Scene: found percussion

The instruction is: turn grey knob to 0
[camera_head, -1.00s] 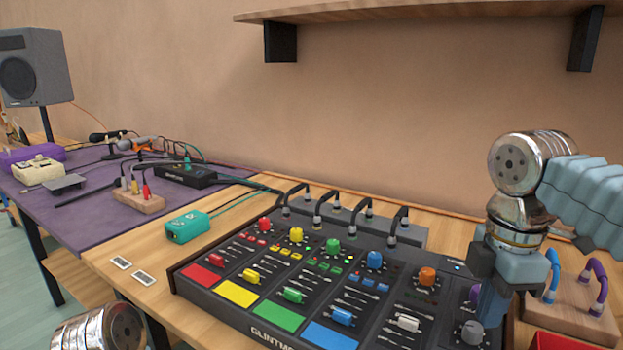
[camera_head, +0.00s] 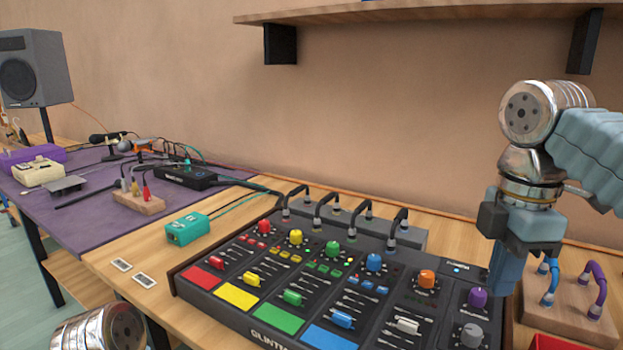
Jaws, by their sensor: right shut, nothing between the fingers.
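The grey knob (camera_head: 471,336) sits at the lower right of the black mixer (camera_head: 400,258), below the purple knob (camera_head: 477,297). A pale pointer mark on its top is too small to read, and I cannot make out any numbers around it. My right gripper (camera_head: 501,288) is shut and empty. It points down above the mixer's right edge, up and to the right of the grey knob, apart from it. My left gripper is not in view; only a silver part of my left arm shows at the bottom left.
Cables plug in along the mixer's back. A wooden block (camera_head: 567,306) with blue and purple cable loops stands right of the mixer, with a red bin (camera_head: 560,342) in front. A teal box (camera_head: 188,229) lies to the left. A shelf (camera_head: 420,12) hangs above.

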